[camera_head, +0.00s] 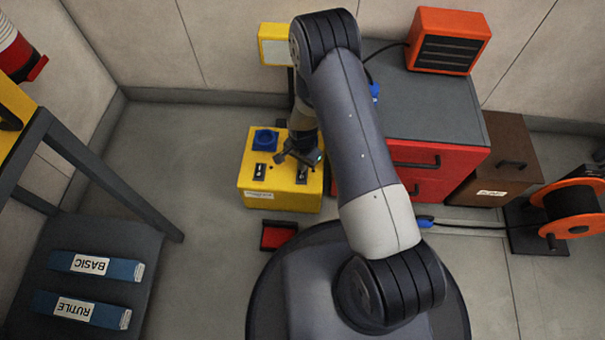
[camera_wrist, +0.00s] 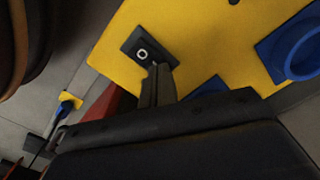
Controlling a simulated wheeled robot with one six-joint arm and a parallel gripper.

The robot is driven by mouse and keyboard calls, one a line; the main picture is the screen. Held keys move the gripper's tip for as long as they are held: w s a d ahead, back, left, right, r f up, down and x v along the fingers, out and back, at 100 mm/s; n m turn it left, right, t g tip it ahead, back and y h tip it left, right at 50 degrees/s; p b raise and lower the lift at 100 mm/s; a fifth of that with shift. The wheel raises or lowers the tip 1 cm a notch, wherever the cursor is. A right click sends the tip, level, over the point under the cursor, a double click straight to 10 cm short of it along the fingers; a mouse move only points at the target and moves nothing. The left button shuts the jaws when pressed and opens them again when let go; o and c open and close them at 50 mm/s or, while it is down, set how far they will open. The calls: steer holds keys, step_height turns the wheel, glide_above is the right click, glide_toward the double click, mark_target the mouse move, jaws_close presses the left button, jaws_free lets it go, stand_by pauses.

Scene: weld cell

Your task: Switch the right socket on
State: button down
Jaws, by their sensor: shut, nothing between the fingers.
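A left switch (camera_head: 260,171) and a right switch (camera_head: 302,174) sit on the box top. My gripper (camera_head: 303,160) is shut and empty, low over the right switch. In the wrist view, my fingertips (camera_wrist: 159,70) are at the edge of a black switch plate (camera_wrist: 146,45) with a white ring mark. Contact is unclear. A blue socket (camera_wrist: 296,48) shows at the right.
A red cabinet (camera_head: 440,160) with an orange heater (camera_head: 449,40) on it stands right of the box. A brown case (camera_head: 497,160) and an orange cable reel (camera_head: 572,210) are further right. A small red tray (camera_head: 278,236) lies in front. Floor left of the box is clear.

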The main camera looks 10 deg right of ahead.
step_height(320, 180, up, 7)
steer(key=p, duration=0.4)
steer(key=shift+f, duration=0.1)
stand_by(0.5)
steer(key=shift+f, duration=0.15)
step_height(320, 180, down, 7)
steer(key=b, duration=0.4)
steer(key=shift+r, duration=0.25)
steer(key=shift+r, duration=0.1)
